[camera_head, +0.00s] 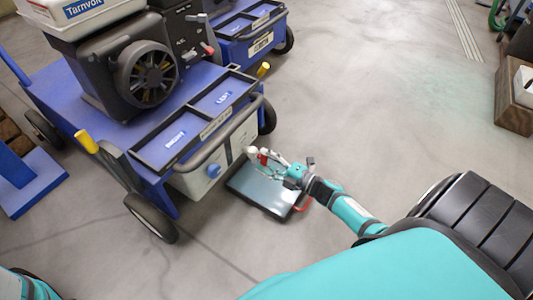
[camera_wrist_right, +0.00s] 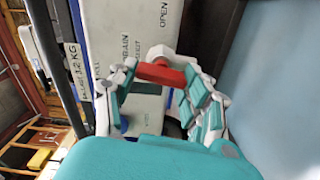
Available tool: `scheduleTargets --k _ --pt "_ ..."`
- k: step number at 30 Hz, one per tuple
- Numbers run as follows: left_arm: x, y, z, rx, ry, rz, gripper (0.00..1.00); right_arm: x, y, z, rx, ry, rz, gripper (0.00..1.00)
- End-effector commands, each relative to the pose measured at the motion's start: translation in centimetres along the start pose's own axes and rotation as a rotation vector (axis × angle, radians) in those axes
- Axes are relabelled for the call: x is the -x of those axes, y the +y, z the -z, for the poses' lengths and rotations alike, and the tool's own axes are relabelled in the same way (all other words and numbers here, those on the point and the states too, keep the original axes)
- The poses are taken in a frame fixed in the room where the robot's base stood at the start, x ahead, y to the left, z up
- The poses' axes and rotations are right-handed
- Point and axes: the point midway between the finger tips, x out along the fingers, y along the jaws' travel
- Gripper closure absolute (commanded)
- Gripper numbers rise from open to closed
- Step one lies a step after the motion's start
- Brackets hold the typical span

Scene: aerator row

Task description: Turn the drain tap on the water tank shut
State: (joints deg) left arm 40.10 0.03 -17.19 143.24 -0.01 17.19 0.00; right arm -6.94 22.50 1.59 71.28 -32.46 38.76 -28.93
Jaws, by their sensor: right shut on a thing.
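The white water tank (camera_head: 196,181) sits low in the blue cart, with a blue knob (camera_head: 214,170) on its front. The drain tap (camera_head: 264,156) has a white body and a red handle at the tank's right end. In the right wrist view the red handle (camera_wrist_right: 160,73) lies crosswise between my fingers, and the tank face (camera_wrist_right: 115,40) bears lettering that includes "OPEN". My right gripper (camera_head: 270,163) is shut on the red handle, and its fingers (camera_wrist_right: 160,92) partly hide it. My left gripper is out of view.
A shallow dark tray (camera_head: 262,192) lies on the floor under the tap and my right gripper. The cart's wheel (camera_head: 151,218) and grab bar (camera_head: 220,138) are close by. A second blue cart (camera_head: 236,42) stands behind. The floor to the right is open.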

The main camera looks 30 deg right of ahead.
Motion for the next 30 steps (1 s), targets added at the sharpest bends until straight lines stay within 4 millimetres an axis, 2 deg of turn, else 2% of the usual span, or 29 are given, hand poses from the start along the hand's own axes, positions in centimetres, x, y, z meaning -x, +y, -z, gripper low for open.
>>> scheduleTargets --k 12,28,29,30 --pt "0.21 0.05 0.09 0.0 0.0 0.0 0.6 0.07 -0.21 -0.01 0.18 -0.001 0.002 0.83" --pt "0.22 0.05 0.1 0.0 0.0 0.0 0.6 0.09 -0.22 -0.03 0.204 -0.001 0.003 0.83" --pt "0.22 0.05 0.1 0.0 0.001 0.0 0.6 0.09 -0.22 -0.03 0.204 -0.001 0.003 0.5" --pt "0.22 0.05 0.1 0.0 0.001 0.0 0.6 0.09 -0.22 -0.03 0.204 -0.001 0.003 0.45"
